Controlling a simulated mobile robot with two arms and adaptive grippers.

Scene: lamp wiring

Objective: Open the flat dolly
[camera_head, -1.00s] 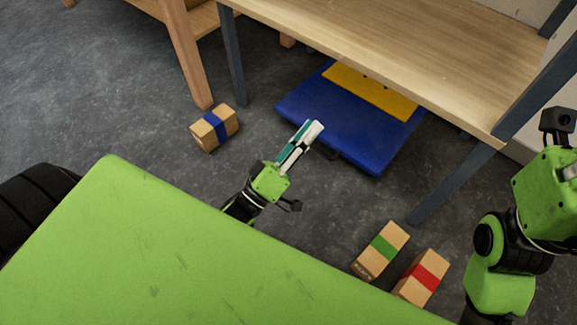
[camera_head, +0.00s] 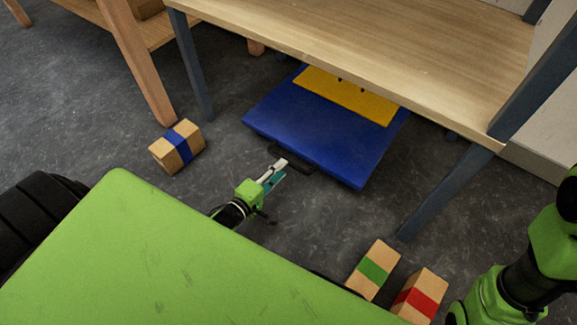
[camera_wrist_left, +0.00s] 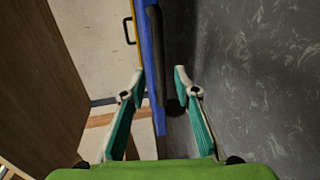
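The flat dolly (camera_head: 300,135) is a low blue platform with a yellow panel (camera_head: 345,97) on it, partly under the wooden table. A black handle (camera_head: 293,158) sticks out from its front edge. My left gripper (camera_head: 281,168) is low, just in front of the handle, its fingertips close to it. In the left wrist view my left gripper (camera_wrist_left: 159,73) is open, with the blue dolly edge (camera_wrist_left: 153,60) and a dark bar (camera_wrist_left: 156,45) showing between or beyond the fingers. I cannot tell whether they touch. My right gripper is out of view; only my right arm shows.
The wooden table (camera_head: 370,45) with grey legs stands over the dolly. A box with a blue band (camera_head: 177,146) lies left; boxes with green (camera_head: 373,269) and red (camera_head: 420,297) bands lie right. Grey floor (camera_head: 335,215) is free before the dolly.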

